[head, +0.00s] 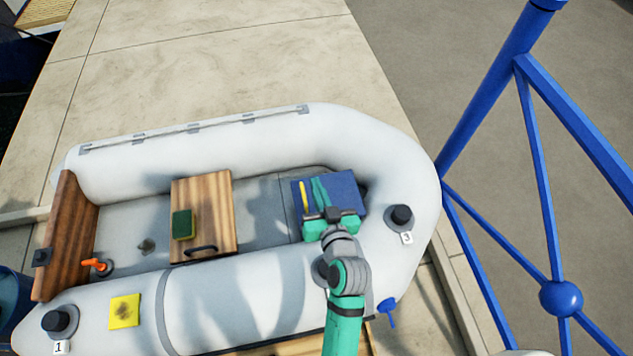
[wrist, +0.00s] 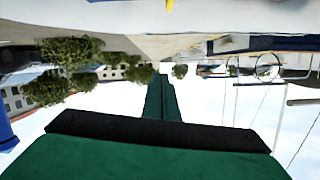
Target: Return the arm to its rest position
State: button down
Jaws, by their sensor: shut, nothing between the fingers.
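My green arm reaches up from the bottom of the head view over the near tube of a grey-white inflatable boat (head: 235,290). My gripper (head: 318,182) is shut and empty, over or in front of a blue box (head: 345,185) at the boat's right end. Whether it touches the box cannot be told. In the wrist view the green fingers of my gripper (wrist: 162,82) are together with nothing between them, against an upside-down view of trees, buildings and sky.
A wooden board (head: 218,205) with a green sponge (head: 183,224) lies in the boat. A yellow strip (head: 304,195) is beside my fingers. Black valves (head: 401,216) and a stained yellow patch (head: 125,311) are on the near tube. Blue railing (head: 490,85) stands right.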

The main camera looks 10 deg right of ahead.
jog(key=v, duration=0.7)
jog(key=shift+a, duration=0.35)
jog(key=s+a+f+h, duration=0.1)
jog(key=s+a+f, duration=0.15)
jog(key=s, duration=0.35)
jog(key=s+a+f+h, duration=0.1)
jog(key=s+f, duration=0.2)
jog(key=s, duration=0.2)
jog(key=s+a+r+n, duration=0.1)
jog(key=s+a, duration=0.2)
jog(key=s, duration=0.2)
jog(key=s+a+r+y, duration=0.1)
jog(key=s+a, duration=0.2)
jog(key=s, duration=0.2)
jog(key=shift+s+n, duration=0.4)
